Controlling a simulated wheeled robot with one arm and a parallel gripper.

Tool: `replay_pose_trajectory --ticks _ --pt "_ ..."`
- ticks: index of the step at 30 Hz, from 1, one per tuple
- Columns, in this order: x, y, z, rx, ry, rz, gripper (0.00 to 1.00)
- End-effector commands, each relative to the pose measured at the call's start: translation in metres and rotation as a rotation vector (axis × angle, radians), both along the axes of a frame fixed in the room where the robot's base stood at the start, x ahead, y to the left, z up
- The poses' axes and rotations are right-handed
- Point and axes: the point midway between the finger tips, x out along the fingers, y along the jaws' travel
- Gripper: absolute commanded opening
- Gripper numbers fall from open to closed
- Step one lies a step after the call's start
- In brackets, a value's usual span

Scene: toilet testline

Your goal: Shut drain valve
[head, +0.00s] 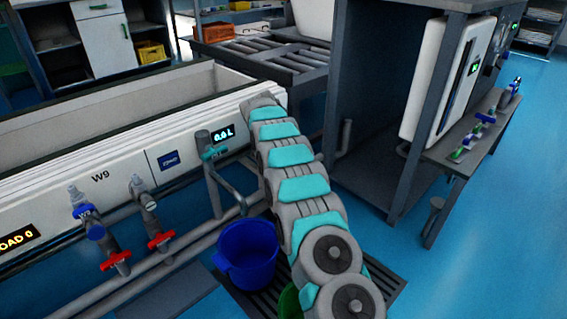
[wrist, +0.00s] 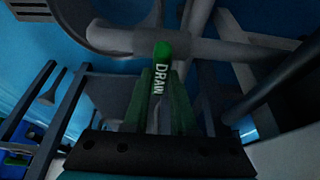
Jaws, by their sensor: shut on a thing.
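The drain valve's green handle (wrist: 161,52), with white "DRAIN" lettering along it, is in the middle of the wrist view. My gripper (wrist: 162,85) is shut on this handle, with one dark green finger on each side of it. The handle's rounded green end sticks out past the fingers, in front of a grey pipe (wrist: 190,45). In the head view my grey and turquoise arm reaches to the right end of the white trough (head: 75,180). The gripper and the drain handle are hidden there.
A blue bucket (head: 247,257) stands on a floor grating beside my arm. Red valve handles (head: 116,260), a blue valve handle (head: 84,211) and a teal valve handle (head: 214,153) line the trough's front. A grey frame (head: 375,175) stands to the right. Blue floor is clear at far right.

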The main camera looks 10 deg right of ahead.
Motion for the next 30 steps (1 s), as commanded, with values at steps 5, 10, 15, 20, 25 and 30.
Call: replay_pose_trajectory --ticks 5,10,15,20,25,30 --pt "0.0 0.0006 -0.0004 0.001 0.001 -0.015 0.0" --pt "-0.0002 0.0004 0.0 0.001 0.001 -0.017 0.0" --pt "-0.0001 0.0004 -0.0001 0.001 0.001 -0.017 0.0" --pt "-0.0001 0.0003 0.0 0.001 0.001 -0.017 0.41" --pt "0.0 0.0002 0.0001 0.0 0.001 -0.017 0.55" --pt "0.0001 0.0001 0.0001 0.001 0.001 -0.017 0.55"
